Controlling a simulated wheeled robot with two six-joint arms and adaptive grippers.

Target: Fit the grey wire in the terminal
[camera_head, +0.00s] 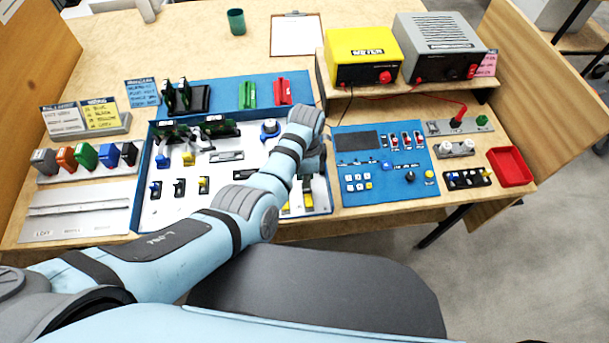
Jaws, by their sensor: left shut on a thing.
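My left arm reaches over the white assembly panel (225,178) in its blue frame. My left gripper (309,172) points down over the panel's right part, mostly hidden behind my own wrist. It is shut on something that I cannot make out. I cannot pick out the grey wire for certain; a grey block (44,161) stands at the left end of a rack of coloured blocks. Small yellow, blue and black parts sit on the panel, but I cannot tell which is the terminal. My right gripper is not in view.
A blue control board (400,190) lies right of the panel, with a red tray (510,167) beyond it. A yellow meter (362,56) and a grey power unit (440,48) stand on a shelf behind. Green (248,95) and red (283,91) parts stand behind the panel.

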